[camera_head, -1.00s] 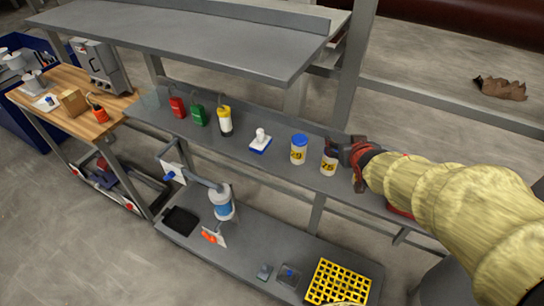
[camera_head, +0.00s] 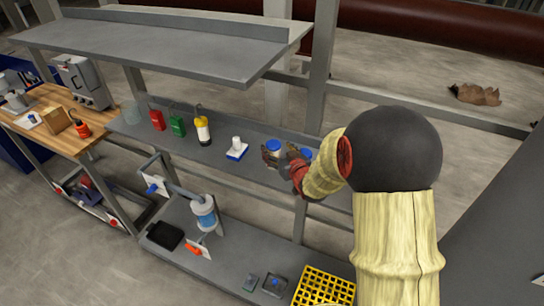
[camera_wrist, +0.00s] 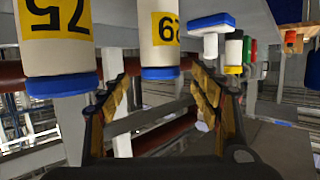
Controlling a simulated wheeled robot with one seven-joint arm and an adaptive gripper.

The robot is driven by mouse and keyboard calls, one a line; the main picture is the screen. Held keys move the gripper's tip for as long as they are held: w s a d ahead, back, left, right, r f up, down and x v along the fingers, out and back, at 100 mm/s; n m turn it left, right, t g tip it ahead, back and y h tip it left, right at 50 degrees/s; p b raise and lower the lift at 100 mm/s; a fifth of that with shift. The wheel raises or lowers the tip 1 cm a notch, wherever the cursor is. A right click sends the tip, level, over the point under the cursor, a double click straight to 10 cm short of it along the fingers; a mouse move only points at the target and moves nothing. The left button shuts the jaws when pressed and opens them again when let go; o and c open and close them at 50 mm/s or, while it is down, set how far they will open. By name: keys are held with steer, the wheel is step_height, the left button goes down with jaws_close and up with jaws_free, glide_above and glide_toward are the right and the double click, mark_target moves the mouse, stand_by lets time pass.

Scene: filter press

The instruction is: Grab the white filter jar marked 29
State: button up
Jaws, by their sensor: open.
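The white jar marked 29 (camera_wrist: 158,25) has a yellow label and a blue lid (camera_head: 273,145). It stands on the middle shelf, and the wrist view shows it upside down. My gripper (camera_wrist: 160,84) is open, with its fingertips on either side of the jar's line in the wrist view. I cannot tell whether the jar is fully between the fingers or a little ahead of them. In the head view my gripper (camera_head: 284,160) is at the jar and hides most of its body. The label is hidden there.
A similar jar marked 75 (camera_wrist: 57,35) stands close beside it, partly behind my arm in the head view. On the other side is a blue-and-white item (camera_head: 237,150), then yellow-topped (camera_head: 202,130), green (camera_head: 177,126) and red (camera_head: 157,119) containers.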

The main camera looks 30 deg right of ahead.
mark_target(274, 145)
steer(key=x, duration=0.4)
steer(key=shift+w+r+b, duration=0.1)
steer(key=shift+w+b, duration=0.1)
steer(key=shift+b, duration=0.15)
steer(key=shift+c, duration=0.6)
steer(key=c, duration=1.5)
jaws_close()
steer(key=shift+r, duration=0.1)
